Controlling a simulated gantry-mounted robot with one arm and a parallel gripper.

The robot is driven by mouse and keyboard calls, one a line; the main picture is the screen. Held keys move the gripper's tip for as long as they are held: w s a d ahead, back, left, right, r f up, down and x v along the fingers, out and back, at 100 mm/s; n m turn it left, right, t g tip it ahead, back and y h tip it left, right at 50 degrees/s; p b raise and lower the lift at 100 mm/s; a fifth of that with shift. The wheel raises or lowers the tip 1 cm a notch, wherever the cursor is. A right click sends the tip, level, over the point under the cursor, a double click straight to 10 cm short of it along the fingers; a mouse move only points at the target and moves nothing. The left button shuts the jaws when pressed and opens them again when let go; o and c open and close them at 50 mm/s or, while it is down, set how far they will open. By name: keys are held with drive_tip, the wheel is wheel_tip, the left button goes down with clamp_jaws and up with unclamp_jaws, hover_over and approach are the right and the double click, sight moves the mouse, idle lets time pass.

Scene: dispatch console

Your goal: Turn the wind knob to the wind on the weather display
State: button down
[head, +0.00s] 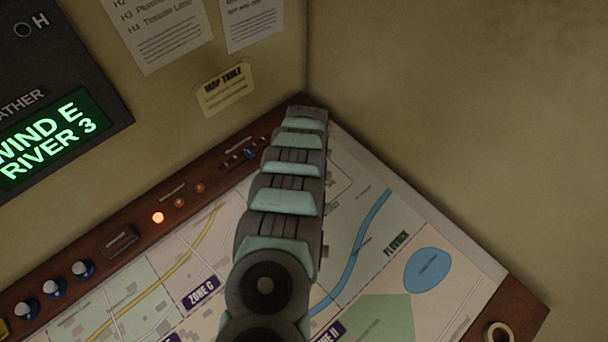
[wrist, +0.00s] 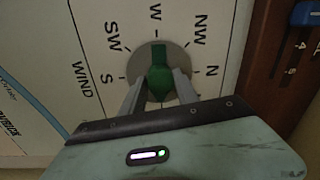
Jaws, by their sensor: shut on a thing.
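The weather display (head: 45,140) at the left of the head view shows WIND E and RIVER 3 in green letters. In the wrist view, the green wind knob (wrist: 158,70) sits on a round grey plate with S, SW, W, NW and N marked around it. Its narrow upper end appears to point towards W. My gripper (wrist: 160,88) is shut on the knob, one finger on each side. The lower part of the dial is hidden behind the gripper. In the head view my arm hides the knob and the fingers.
The map table (head: 375,275) spreads under my arm. A blue slider (wrist: 306,14) stands to the right of the dial in the wrist view. Blue-and-white knobs (head: 55,288) and a lit orange lamp (head: 158,217) line the wooden rail. A ring (head: 498,332) lies at the lower right corner.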

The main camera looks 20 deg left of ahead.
idle(0.3)
drive_tip(key=c, duration=0.9)
unclamp_jaws()
drive_tip(key=shift+r, duration=0.1)
drive_tip(key=r, duration=0.7)
drive_tip(key=r+b, duration=0.1)
drive_tip(key=r, duration=0.2)
drive_tip(key=shift+d+r, duration=0.25)
drive_tip(key=shift+r, duration=0.05)
drive_tip(key=shift+s, duration=0.1)
